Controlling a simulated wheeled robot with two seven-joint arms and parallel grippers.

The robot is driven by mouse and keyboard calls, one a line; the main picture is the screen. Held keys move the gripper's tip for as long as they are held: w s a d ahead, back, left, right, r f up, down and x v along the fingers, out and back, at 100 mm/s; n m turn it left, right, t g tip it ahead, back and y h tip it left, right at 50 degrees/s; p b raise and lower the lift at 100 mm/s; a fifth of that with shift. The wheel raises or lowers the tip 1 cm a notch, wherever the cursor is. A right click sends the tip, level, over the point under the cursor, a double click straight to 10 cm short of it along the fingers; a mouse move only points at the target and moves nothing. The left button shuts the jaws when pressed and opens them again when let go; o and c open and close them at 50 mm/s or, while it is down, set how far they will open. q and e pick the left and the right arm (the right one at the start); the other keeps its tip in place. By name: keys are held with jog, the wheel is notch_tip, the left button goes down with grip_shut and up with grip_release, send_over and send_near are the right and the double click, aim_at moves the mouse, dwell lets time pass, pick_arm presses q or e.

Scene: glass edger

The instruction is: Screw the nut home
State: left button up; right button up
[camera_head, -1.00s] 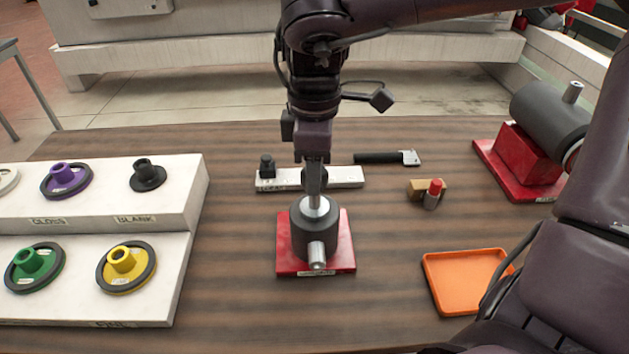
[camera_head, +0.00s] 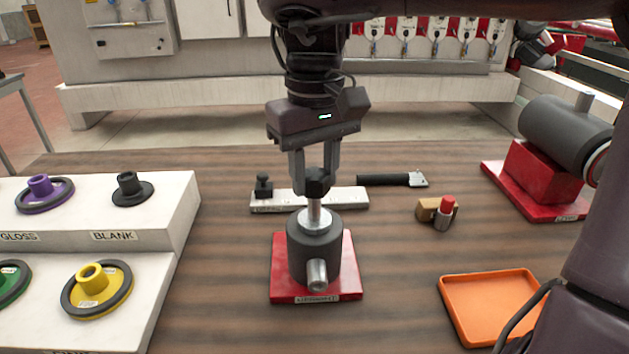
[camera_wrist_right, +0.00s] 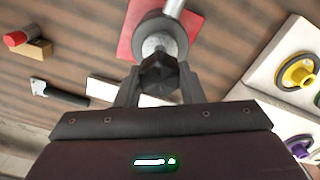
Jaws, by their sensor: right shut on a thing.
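A dark nut (camera_head: 316,184) sits on the upright metal shaft of a grey cylindrical spindle block (camera_head: 315,247). The block stands on a red base plate (camera_head: 347,268) in the middle of the table. My right gripper (camera_head: 316,176) comes down from above with its two fingers on either side of the nut, shut on it. In the right wrist view the nut (camera_wrist_right: 160,73) lies between the fingertips, over the shaft's pale collar. The thread under the nut is partly hidden. My left gripper is not in view.
A white rack (camera_head: 190,215) with coloured wheels stands at left. A white strip (camera_head: 345,197) with a black knob and a black-handled tool (camera_head: 385,180) lie behind the spindle. An orange tray (camera_head: 490,300), a red-capped piece (camera_head: 444,212) and a grey motor on red (camera_head: 565,140) are at right.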

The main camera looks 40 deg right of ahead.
jog(key=shift+f+m+b, duration=0.15)
jog(key=shift+m+b, duration=0.25)
jog(key=shift+m, duration=0.5)
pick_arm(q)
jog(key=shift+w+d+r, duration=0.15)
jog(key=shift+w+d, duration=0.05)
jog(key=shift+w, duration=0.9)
pick_arm(e)
jog(key=shift+m, duration=0.7)
jog(key=o, duration=1)
